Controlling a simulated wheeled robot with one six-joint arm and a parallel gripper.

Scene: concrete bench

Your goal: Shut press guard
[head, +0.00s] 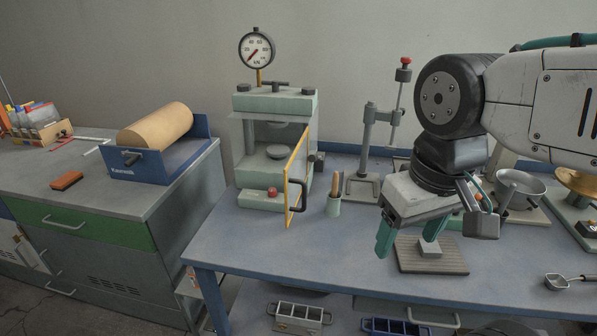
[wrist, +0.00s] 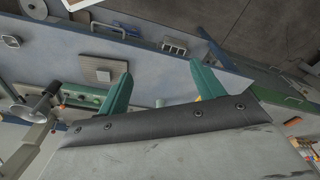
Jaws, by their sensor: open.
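The press (head: 262,200) is a pale green frame at the back left of the blue bench, with a round platen inside. Its guard (head: 297,172) is a clear panel in a yellow frame. It stands open, swung out toward the bench front from the press's right side. A dark handle (head: 302,196) is on the guard's outer face. My gripper (head: 410,236) is open and empty, pointing down, well to the right of the guard and apart from it. In the wrist view its two teal fingers (wrist: 160,78) show with nothing between them; I cannot make out the guard there.
A ribbed mat (head: 432,262) with a grey block lies below my gripper. A metal bowl (head: 518,185) and a ladle (head: 560,281) are at right. The bench front before the press is clear.

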